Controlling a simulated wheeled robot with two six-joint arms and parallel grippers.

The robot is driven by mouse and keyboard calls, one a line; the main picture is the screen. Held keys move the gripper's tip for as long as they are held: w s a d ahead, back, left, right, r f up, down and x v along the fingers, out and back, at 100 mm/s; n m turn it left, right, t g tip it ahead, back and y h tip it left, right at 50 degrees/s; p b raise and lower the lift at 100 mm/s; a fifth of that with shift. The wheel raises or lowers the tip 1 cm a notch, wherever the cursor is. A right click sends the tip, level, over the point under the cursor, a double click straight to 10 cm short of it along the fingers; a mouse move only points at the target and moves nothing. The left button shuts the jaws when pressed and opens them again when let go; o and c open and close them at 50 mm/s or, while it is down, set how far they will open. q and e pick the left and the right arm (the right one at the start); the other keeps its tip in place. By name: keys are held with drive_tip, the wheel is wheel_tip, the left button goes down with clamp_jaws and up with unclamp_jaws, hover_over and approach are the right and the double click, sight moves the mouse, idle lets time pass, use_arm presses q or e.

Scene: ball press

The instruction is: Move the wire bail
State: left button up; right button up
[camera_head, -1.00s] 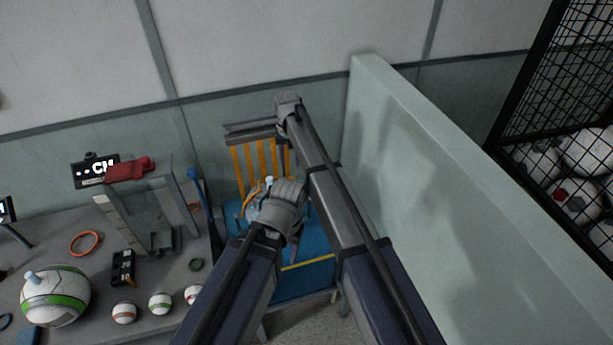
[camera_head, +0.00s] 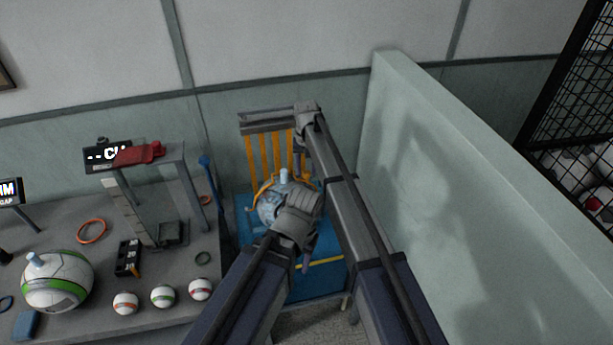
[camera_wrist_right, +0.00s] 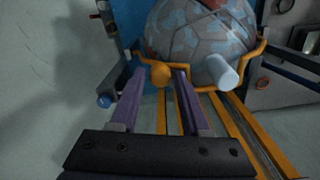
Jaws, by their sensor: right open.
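The wire bail (camera_wrist_right: 240,62) is a bent orange bar around the near side of a grey-and-blue patched ball (camera_wrist_right: 195,38) in the right wrist view. I cannot tell whether the fingers touch the knob. In the head view, the ball (camera_head: 268,209) sits in the blue press with part of the bail (camera_head: 262,187) showing, partly hidden by my left wrist. The fingers of my left gripper are mostly hidden there.
Orange slats (camera_head: 266,155) stand behind the ball. A pale green partition (camera_head: 450,190) closes the right side. The grey bench (camera_head: 90,225) at left holds a white-green ball (camera_head: 58,282), several small balls and an orange ring (camera_head: 92,231). A pale stub (camera_wrist_right: 222,72) projects from the patched ball.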

drive_tip(key=shift+f, duration=0.15)
drive_tip(key=shift+c, duration=0.2)
clamp_jaws()
idle(1.2)
